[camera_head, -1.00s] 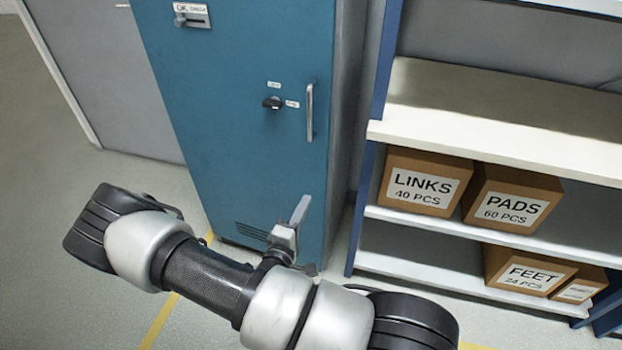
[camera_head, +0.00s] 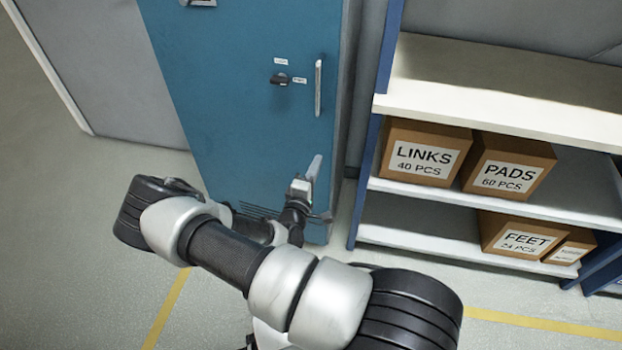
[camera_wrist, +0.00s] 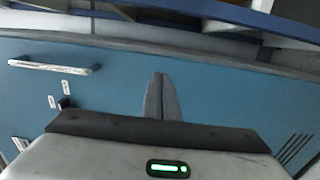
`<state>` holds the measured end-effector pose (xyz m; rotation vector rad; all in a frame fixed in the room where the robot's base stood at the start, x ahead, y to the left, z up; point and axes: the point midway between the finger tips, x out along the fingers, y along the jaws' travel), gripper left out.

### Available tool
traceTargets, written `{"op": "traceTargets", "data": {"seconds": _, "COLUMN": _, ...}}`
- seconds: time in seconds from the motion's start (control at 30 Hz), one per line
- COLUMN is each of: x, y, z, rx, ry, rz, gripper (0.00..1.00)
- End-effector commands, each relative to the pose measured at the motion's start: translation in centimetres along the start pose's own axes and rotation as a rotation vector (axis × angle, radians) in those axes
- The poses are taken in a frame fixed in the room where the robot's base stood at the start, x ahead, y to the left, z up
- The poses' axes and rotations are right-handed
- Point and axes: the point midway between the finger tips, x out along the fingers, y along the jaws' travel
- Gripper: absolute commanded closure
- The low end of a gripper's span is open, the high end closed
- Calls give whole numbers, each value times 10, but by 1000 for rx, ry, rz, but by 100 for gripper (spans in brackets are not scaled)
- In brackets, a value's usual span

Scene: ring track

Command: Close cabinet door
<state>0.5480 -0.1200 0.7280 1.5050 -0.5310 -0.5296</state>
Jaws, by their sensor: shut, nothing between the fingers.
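The blue cabinet door (camera_head: 225,90) stands upright at the upper middle of the head view and fills much of the wrist view (camera_wrist: 110,90). It looks flush or nearly flush with the cabinet; I cannot tell whether a small gap is left. Its silver bar handle (camera_head: 318,88) is near the right edge, with a black knob (camera_head: 281,79) to its left. The handle also shows at upper left in the wrist view (camera_wrist: 55,66). My gripper (camera_head: 314,160) is in front of the door's lower right part, below the handle. Its fingers (camera_wrist: 160,80) are together and empty; contact with the door is unclear.
An open shelf unit (camera_head: 490,95) stands right of the cabinet. It holds cardboard boxes marked LINKS (camera_head: 424,150), PADS (camera_head: 508,164) and FEET (camera_head: 522,238). A grey wall panel (camera_head: 95,70) is at the left. The floor at the left (camera_head: 60,230) is clear.

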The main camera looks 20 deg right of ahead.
Motion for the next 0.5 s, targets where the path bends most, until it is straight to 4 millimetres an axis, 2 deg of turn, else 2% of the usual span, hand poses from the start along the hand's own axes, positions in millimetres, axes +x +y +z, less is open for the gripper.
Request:
{"op": "traceTargets", "data": {"seconds": 0.03, "x": 11, "y": -2, "z": 0, "rx": 1, "ry": -1, "rz": 1, "gripper": 100}}
{"op": "traceTargets", "data": {"seconds": 0.2, "x": 39, "y": -2, "z": 0, "rx": 0, "ry": 0, "rz": 1, "gripper": 100}}
{"op": "traceTargets", "data": {"seconds": 0.33, "x": 51, "y": -1, "z": 0, "rx": 0, "ry": 1, "rz": 0, "gripper": 100}}
{"op": "traceTargets", "data": {"seconds": 0.5, "x": 56, "y": -1, "z": 0, "rx": 0, "ry": 1, "rz": -2, "gripper": 100}}
